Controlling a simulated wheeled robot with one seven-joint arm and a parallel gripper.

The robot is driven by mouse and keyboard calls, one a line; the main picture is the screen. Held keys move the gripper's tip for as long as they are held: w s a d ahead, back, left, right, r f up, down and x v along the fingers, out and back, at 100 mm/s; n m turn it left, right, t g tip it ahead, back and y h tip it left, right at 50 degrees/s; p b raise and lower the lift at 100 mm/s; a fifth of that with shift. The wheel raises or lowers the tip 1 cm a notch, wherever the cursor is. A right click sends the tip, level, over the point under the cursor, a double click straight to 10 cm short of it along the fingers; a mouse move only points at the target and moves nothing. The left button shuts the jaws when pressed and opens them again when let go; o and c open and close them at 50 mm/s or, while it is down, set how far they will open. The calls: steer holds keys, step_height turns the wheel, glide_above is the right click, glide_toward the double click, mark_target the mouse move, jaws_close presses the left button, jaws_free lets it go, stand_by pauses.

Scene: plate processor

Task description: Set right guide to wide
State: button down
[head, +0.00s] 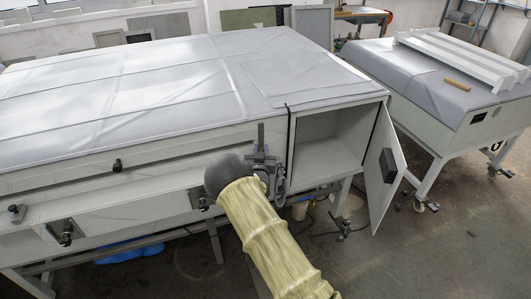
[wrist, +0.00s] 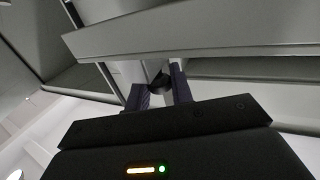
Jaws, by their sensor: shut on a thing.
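The processor (head: 130,80) is a long grey machine with several black knobs along its front. My gripper (head: 268,172) is at the right part of this front, just left of the open compartment. In the wrist view, my gripper (wrist: 158,80) has its two dark fingers on either side of a dark round knob (wrist: 158,82) under a grey panel edge, and is shut on it. I cannot tell the right guide's setting. My gripper and forearm hide part of the front in the head view.
An open door (head: 383,175) with a black handle swings out right of the compartment (head: 330,140). Free knobs (head: 117,165) (head: 203,203) stick out left of my gripper. A second grey table (head: 440,85) on wheels stands at the right. Floor between is clear.

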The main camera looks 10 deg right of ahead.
steer(key=shift+d, duration=0.3)
steer(key=c, duration=1.3)
jaws_free()
steer(key=shift+d, duration=0.15)
steer(key=shift+a, duration=0.25)
steer(key=s+a+b, duration=0.2)
steer(key=s, duration=1.5)
steer(key=shift+a+b, duration=0.3)
steer(key=shift+a, duration=0.1)
